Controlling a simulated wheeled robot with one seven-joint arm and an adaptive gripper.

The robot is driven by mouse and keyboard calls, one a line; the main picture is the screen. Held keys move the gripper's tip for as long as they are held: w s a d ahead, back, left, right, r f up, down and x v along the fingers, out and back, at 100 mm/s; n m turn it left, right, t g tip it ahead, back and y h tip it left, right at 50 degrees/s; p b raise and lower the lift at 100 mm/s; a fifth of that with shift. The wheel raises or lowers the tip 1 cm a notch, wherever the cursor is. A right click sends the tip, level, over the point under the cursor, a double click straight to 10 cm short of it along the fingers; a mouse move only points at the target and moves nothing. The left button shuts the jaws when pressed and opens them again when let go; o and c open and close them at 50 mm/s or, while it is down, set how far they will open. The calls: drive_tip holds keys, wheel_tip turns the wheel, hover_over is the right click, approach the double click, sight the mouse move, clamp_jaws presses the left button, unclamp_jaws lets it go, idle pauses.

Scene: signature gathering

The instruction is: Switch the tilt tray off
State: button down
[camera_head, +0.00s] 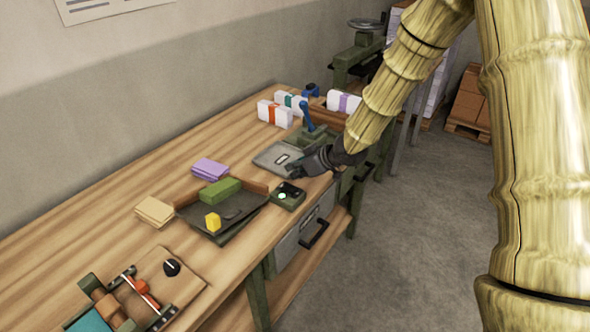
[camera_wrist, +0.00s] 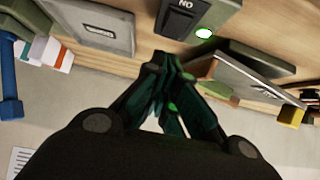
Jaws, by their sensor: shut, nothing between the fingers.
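The tilt tray (camera_head: 232,228) is a dark, sloped tray with a wooden rail at its back, near the front edge of the bench. It also shows at the right of the wrist view (camera_wrist: 247,80). Its small dark green switch box (camera_head: 288,195) stands just right of it. In the wrist view the switch box (camera_wrist: 182,18) shows lettering that reads "ON" upside down. A bright green-white lamp (camera_wrist: 203,33) on it is lit. My gripper (camera_head: 296,172) is shut and empty, above and just behind the box. Its fingertips (camera_wrist: 165,62) point toward the box; contact cannot be told.
A green block (camera_head: 221,191) and a yellow block (camera_head: 212,222) are on the tray. A grey plate device (camera_head: 275,158) with a blue lever lies behind my gripper. Paper stacks (camera_head: 155,211) lie left of the tray. The bench's left back is clear.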

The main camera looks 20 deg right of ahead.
drive_tip(key=b+v, duration=0.1)
drive_tip(key=v, duration=0.8)
drive_tip(key=shift+s+d, duration=0.3)
drive_tip(key=shift+s, duration=0.05)
